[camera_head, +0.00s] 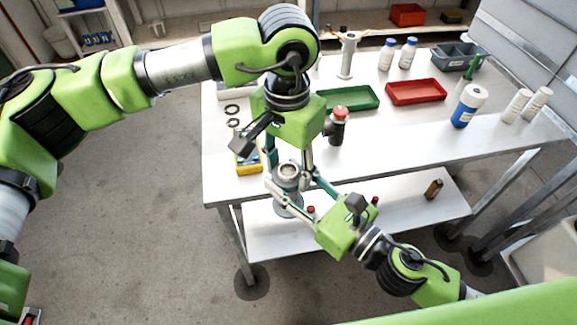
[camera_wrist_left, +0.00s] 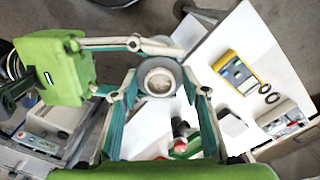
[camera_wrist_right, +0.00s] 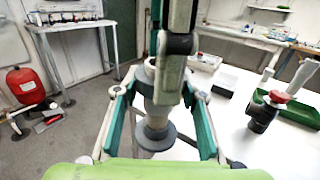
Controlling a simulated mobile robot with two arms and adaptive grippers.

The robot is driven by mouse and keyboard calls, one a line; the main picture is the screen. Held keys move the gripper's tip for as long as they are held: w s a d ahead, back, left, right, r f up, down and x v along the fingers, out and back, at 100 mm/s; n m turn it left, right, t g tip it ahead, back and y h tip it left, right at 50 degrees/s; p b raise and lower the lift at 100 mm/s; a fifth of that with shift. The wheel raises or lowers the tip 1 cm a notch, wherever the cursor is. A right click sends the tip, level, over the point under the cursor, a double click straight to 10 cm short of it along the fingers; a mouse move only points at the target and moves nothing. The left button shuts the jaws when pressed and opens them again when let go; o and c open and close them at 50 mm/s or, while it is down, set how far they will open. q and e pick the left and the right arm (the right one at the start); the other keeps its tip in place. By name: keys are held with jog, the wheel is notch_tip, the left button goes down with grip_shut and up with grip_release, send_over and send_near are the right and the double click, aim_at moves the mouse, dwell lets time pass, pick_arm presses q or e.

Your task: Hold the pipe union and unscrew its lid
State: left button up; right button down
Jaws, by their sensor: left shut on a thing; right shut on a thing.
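The pipe union (camera_head: 288,204) is a grey flanged cylinder, held upright in the air just off the table's front edge. Its round lid end faces up and shows as a pale ring in the left wrist view (camera_wrist_left: 159,80). My left gripper (camera_head: 288,165) reaches down from above and is shut on the top of the union. My right gripper (camera_head: 286,182) comes in from the right, shut on the union below it. In the right wrist view, the union (camera_wrist_right: 156,118) stands between the right fingers, its upper part partly hidden by a left finger.
A white workbench (camera_head: 410,140) lies behind. A black fitting with a red cap (camera_head: 338,127) and a yellow meter (camera_head: 246,163) stand near its front left. A green tray (camera_head: 348,99), a red tray (camera_head: 416,92) and several bottles are farther back. A lower shelf (camera_head: 400,212) lies below.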

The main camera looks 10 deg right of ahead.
dwell(0.5)
pick_arm(q)
jog(key=o, duration=1.2)
jog(key=shift+r, duration=2.3)
